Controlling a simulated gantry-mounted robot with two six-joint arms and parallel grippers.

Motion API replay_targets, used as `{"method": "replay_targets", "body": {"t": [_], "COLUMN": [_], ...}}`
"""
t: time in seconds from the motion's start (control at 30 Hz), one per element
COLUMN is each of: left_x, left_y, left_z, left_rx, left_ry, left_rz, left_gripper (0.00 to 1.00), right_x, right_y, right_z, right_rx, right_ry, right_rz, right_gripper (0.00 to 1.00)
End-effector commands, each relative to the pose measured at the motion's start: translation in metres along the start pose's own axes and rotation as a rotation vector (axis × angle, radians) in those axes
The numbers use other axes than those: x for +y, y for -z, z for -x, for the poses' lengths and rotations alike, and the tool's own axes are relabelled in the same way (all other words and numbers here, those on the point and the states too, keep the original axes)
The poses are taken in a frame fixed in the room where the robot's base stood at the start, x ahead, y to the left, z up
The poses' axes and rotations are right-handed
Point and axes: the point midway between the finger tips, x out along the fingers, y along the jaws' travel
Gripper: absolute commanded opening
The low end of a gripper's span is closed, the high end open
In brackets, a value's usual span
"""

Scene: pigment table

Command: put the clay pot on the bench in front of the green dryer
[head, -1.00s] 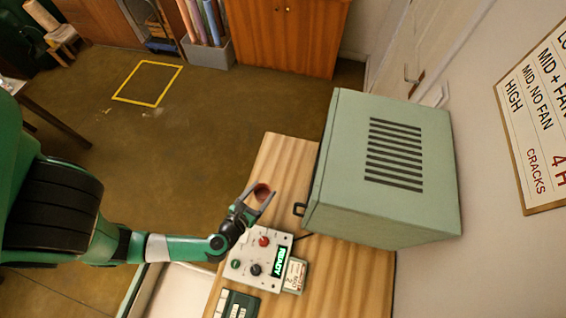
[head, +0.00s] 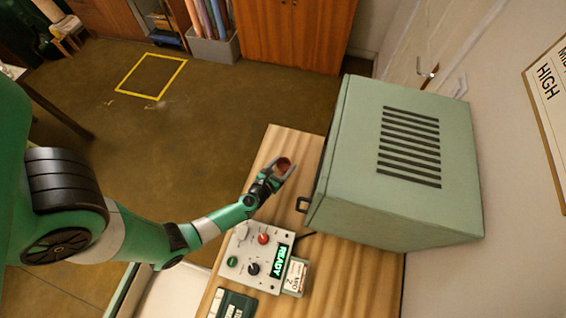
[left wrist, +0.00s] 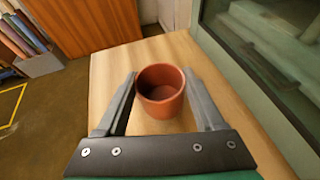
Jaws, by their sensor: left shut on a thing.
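The small reddish-brown clay pot (head: 284,162) is between the fingertips of my left gripper (head: 281,167), which is shut on it. In the left wrist view the pot (left wrist: 160,98) is upright and looks empty, with wooden bench top behind and below it. The pot is over the far end of the wooden bench (head: 352,272), to the left of the green dryer (head: 400,165). I cannot tell whether its base touches the bench. My right gripper is not in view.
A control box (head: 246,250) with a lit READY display sits on the bench nearer than the pot. The dryer's dark handle (head: 302,204) juts out close to my gripper. Bench edges drop to the floor at left and far end.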

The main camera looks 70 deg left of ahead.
Motion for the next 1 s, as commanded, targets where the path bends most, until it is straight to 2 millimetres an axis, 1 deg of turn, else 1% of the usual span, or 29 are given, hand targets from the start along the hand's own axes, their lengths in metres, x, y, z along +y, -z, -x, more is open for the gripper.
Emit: {"method": "replay_targets", "body": {"t": [0.03, 0.07, 0.33, 0.47, 0.5, 0.57, 0.6, 0.63, 0.9, 0.97, 1.0], "left_x": [-0.0003, -0.0004, -0.0005, -0.0005, -0.0004, -0.0004, -0.0004, -0.0004, -0.0004, -0.0005, -0.001], "left_y": [0.0193, 0.0225, 0.0206, 0.0253, 0.0237, 0.0235, 0.0236, 0.0235, 0.0213, 0.0181, 0.0196], "left_z": [-0.0072, -0.0085, -0.0074, -0.0093, -0.0084, -0.0083, -0.0083, -0.0083, -0.0074, -0.005, 0.0002], "left_rx": [0.001, 0.001, 0.001, 0.001, 0.002, 0.002, 0.002, 0.002, 0.001, 0.002, 0.003], "left_ry": [0.001, 0.001, 0.001, 0.001, 0.001, 0.001, 0.001, 0.001, 0.001, 0.001, 0.003], "left_rz": [-0.001, -0.001, 0.0, 0.0, 0.0, 0.0, 0.0, 0.0, 0.0, 0.0, -0.001], "left_gripper": [0.06, 0.06, 0.06, 0.06, 0.77, 0.88, 0.95, 1.0, 1.0, 1.0, 1.0], "right_x": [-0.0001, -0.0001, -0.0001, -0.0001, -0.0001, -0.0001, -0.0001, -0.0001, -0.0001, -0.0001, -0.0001], "right_y": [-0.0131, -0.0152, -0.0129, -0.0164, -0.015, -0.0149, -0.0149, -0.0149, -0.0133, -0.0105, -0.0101], "right_z": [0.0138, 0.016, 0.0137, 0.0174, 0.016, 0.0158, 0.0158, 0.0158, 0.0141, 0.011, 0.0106], "right_rx": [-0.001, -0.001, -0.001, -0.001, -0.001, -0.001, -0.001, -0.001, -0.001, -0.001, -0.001], "right_ry": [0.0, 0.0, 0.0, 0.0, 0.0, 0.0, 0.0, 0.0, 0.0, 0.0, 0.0], "right_rz": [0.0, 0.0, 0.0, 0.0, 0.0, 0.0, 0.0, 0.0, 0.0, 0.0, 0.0], "right_gripper": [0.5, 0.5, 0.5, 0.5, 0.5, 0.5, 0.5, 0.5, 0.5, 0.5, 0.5]}}
